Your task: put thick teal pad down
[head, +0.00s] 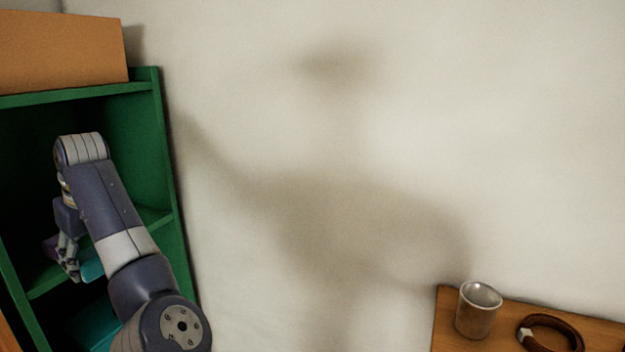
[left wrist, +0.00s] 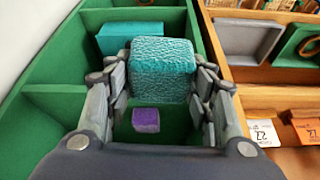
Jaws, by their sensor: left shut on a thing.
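The thick teal pad (left wrist: 162,68) is a textured block between the fingers of my left gripper (left wrist: 160,90), which is shut on it. In the head view my left gripper (head: 68,258) reaches into the green shelf (head: 165,240), and a bit of the teal pad (head: 91,264) shows beside the fingers, partly hidden by my arm. In the left wrist view a small purple block (left wrist: 146,120) lies on the green surface beyond the fingers. My right gripper is in neither view.
Another teal item (left wrist: 115,38) sits in the shelf; a teal surface (head: 95,325) shows low in the head view. An orange box (head: 60,52) tops the shelf. A wooden table (head: 450,325) holds a metal cup (head: 478,310) and a brown ring (head: 550,330). Price tags (left wrist: 263,132) mark a neighbouring wooden unit.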

